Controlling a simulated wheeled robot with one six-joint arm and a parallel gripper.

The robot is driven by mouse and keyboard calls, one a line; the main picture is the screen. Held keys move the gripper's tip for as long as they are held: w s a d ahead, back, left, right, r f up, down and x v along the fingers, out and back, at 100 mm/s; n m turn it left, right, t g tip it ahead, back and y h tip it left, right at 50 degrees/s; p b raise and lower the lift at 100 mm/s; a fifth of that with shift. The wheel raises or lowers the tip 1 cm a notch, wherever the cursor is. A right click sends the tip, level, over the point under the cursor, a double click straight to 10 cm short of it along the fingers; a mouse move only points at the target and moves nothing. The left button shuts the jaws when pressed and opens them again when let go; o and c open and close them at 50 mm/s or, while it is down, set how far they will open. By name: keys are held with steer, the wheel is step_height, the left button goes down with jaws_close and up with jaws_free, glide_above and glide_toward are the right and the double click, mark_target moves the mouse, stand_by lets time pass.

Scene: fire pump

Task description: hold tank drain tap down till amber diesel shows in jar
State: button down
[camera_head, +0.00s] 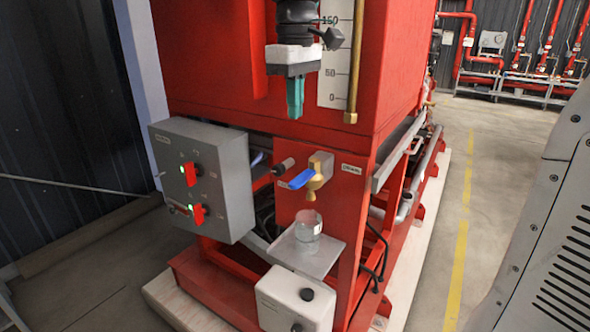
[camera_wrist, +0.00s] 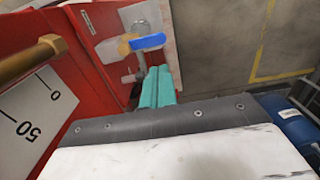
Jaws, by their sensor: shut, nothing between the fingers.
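The drain tap is a brass valve (camera_head: 318,178) with a blue lever (camera_head: 303,179) on the red tank frame, below my gripper in the head view. Its blue lever also shows in the wrist view (camera_wrist: 147,42). A clear jar (camera_head: 307,228) stands on a small metal shelf (camera_head: 322,258) under the spout; no amber colour shows in it. My gripper (camera_head: 294,112), with teal fingers, is shut and empty, pointing down above the tap and apart from it. The fingers also show in the wrist view (camera_wrist: 156,88).
A grey control box (camera_head: 205,178) with red switches is left of the tap. A white box (camera_head: 297,298) sits below the shelf. A level scale (camera_head: 335,60) and a brass rod (camera_head: 354,70) are beside my gripper. Open floor (camera_head: 495,150) lies to the right.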

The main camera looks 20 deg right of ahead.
mark_target(293, 184)
step_height(293, 184, down, 14)
steer(key=shift+f, duration=0.1)
stand_by(0.7)
steer(key=shift+a, duration=0.1)
steer(key=shift+s+a+f+t+h, duration=0.15)
steer(key=shift+f+t+h, duration=0.3)
steer(key=shift+h, duration=0.15)
steer(key=shift+s+a+f+t+h, duration=0.15)
steer(key=shift+f+t+h, duration=0.25)
steer(key=shift+h, duration=0.2)
steer(key=shift+f+t+h, duration=0.45)
steer(key=shift+f+h, duration=0.15)
steer(key=shift+h, duration=0.1)
